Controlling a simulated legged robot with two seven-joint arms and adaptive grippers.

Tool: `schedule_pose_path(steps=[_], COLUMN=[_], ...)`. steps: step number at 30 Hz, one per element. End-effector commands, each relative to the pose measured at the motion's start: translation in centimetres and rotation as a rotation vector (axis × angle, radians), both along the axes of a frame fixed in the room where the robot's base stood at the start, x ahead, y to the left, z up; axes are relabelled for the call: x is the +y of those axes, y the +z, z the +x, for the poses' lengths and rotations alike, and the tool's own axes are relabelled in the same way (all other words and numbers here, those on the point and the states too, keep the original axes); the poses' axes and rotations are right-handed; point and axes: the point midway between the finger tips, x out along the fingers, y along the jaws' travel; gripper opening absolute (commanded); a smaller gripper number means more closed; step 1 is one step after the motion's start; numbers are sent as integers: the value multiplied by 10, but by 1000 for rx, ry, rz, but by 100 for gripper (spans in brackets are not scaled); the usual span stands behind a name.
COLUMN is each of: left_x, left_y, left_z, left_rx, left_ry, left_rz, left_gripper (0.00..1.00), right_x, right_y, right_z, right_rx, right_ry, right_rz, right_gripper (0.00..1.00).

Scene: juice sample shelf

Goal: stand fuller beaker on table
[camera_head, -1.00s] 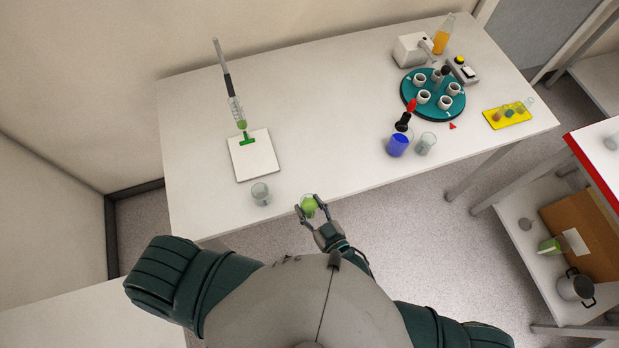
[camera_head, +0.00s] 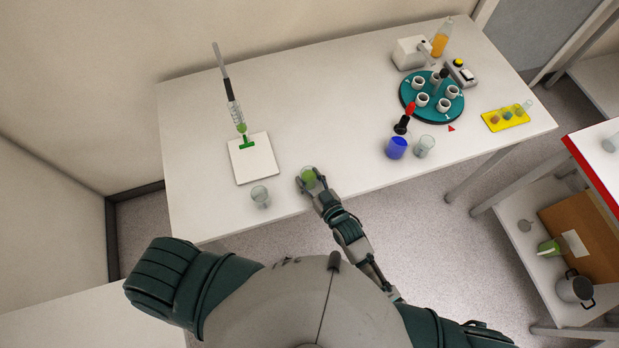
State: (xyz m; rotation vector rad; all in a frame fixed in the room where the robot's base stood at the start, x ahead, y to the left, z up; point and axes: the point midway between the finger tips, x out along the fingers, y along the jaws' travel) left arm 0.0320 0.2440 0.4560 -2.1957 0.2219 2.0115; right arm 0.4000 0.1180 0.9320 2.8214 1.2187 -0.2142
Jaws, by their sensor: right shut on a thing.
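A beaker with green liquid (camera_head: 308,175) is between the fingers of my right gripper (camera_head: 308,181), which is shut on it. It is over the front part of the white table (camera_head: 340,120); I cannot tell whether its base touches the top. An empty-looking clear beaker (camera_head: 260,196) stands on the table to the left, near the front edge. My left gripper is not in view.
A white pad (camera_head: 253,162) with a green-footed upright tool stands at the left. A blue-filled beaker (camera_head: 397,148), a clear beaker (camera_head: 424,146) and a teal round tray (camera_head: 430,112) with cups are at the right. The table between is clear.

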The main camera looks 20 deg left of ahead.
Motion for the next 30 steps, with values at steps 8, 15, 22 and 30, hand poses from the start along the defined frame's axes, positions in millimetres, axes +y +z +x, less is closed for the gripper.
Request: schedule_pose_path(steps=[8,15,22,30], left_x=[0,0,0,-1], left_y=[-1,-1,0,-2], left_z=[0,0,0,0], left_rx=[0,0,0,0], left_ry=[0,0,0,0], left_rz=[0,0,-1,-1], left_gripper=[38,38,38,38], right_x=[0,0,-14,-58], right_y=[-2,-1,2,10], right_z=[0,0,-13,-55], right_rx=[1,1,1,2], right_ry=[0,0,-1,0], right_rz=[-1,-1,-2,-2], right_gripper=[74,74,74,74])
